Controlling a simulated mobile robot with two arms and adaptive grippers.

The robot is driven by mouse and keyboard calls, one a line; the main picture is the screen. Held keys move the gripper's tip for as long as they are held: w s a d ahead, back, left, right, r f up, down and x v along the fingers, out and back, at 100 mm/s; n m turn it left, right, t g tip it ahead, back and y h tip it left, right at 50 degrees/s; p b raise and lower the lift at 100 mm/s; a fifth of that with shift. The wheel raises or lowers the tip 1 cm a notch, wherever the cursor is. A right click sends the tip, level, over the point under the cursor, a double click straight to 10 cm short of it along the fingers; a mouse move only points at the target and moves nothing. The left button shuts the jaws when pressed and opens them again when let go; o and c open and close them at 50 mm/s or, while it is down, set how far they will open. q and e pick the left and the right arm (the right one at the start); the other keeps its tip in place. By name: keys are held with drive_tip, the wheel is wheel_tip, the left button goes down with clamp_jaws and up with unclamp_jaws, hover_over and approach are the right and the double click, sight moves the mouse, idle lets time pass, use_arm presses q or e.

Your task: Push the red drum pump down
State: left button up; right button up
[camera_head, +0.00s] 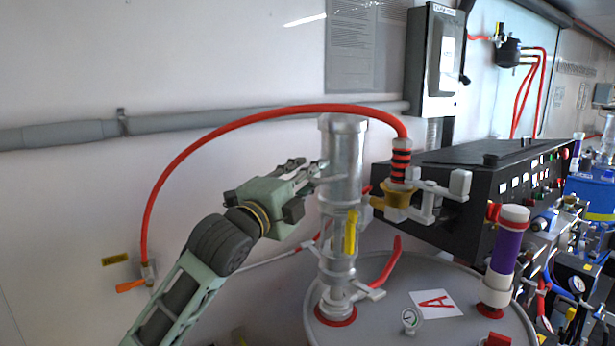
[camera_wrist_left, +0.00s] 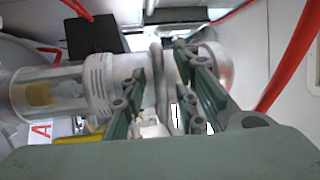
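The drum pump (camera_head: 341,155) is a tall silver cylinder with a clear lower section, a yellow strip and a red ring at its base. It stands upright on the grey drum (camera_head: 462,292), which bears a red "A" label (camera_head: 433,303). My left gripper (camera_head: 303,172) is at the pump's upper left side. In the left wrist view the pump (camera_wrist_left: 98,82) lies across the picture. The left gripper's fingers (camera_wrist_left: 163,95) are spread apart along the pump, with a grey bar between them. Contact is unclear. My right gripper is not in view.
A red hose (camera_head: 240,118) arches over the pump to a brass fitting (camera_head: 396,193) at its right. A black control panel (camera_head: 490,190) stands behind. A purple cylinder (camera_head: 508,245) stands on the drum's right side. A grey wall pipe (camera_head: 200,121) runs behind.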

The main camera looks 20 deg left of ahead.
sight(319, 209)
use_arm(q)
clamp_jaws()
idle(0.3)
wheel_tip(319, 209, down, 9)
drive_tip(key=b, duration=0.4)
drive_tip(key=shift+f, duration=0.15)
drive_tip(key=shift+d+f, duration=0.15)
drive_tip(key=shift+f, duration=0.05)
drive_tip(key=shift+w, duration=0.1)
drive_tip(key=shift+o, duration=0.4)
unclamp_jaws()
drive_tip(key=shift+r, duration=0.1)
